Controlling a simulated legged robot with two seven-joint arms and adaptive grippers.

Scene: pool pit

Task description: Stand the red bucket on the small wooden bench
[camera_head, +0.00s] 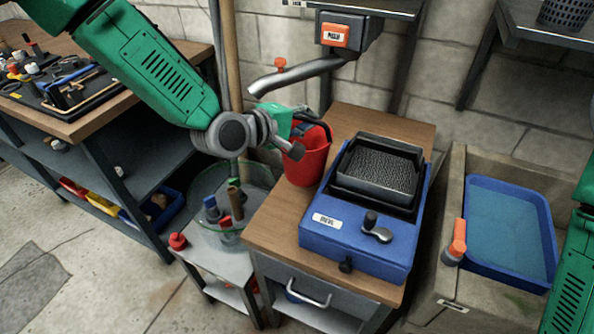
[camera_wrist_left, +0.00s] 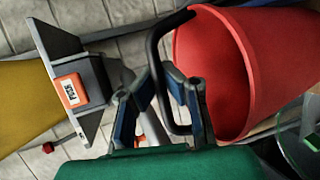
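The red bucket (camera_head: 309,160) is at the back left of the small wood-topped bench (camera_head: 272,222), left of a blue machine. It looks upright; I cannot tell whether its base touches the top. My left gripper (camera_head: 296,128) is at the bucket's rim, partly hidden by its own wrist. In the left wrist view, the gripper's fingertips (camera_wrist_left: 160,80) close around the bucket's black handle (camera_wrist_left: 154,48), with the bucket (camera_wrist_left: 235,65) just to the right. My right arm shows only at the right edge; its gripper is out of view.
The blue machine (camera_head: 350,238) with a black tray fills most of the bench top. A glass bowl (camera_head: 257,178) with tools stands on a low stand at left. A metal spout (camera_head: 300,76) hangs behind the bucket. A stone basin (camera_head: 452,190) holds a blue tub (camera_head: 546,225).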

